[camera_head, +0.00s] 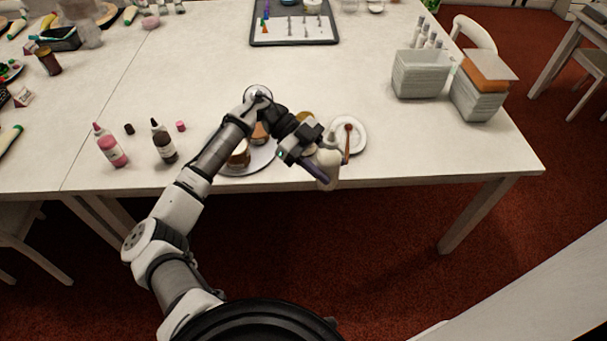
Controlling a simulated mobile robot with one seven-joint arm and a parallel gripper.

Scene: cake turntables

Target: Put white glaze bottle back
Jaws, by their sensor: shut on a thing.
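The white glaze bottle (328,174) is a cream-white squeeze bottle with a pale nozzle, near the front edge of the table. My gripper (318,168) is shut on it and partly hides it. The bottle looks held upright or slightly tilted. Whether its base touches the table cannot be told. A pink glaze bottle (111,148) and a dark brown glaze bottle (163,143) stand at the left of the table, with small loose caps beside them.
Under my arm is a round turntable (262,160) with brown cakes, partly hidden. A white plate (357,127) with a brown spoon (347,143) lies right of the gripper. A tray (258,36) lies at the back. The table's middle is clear.

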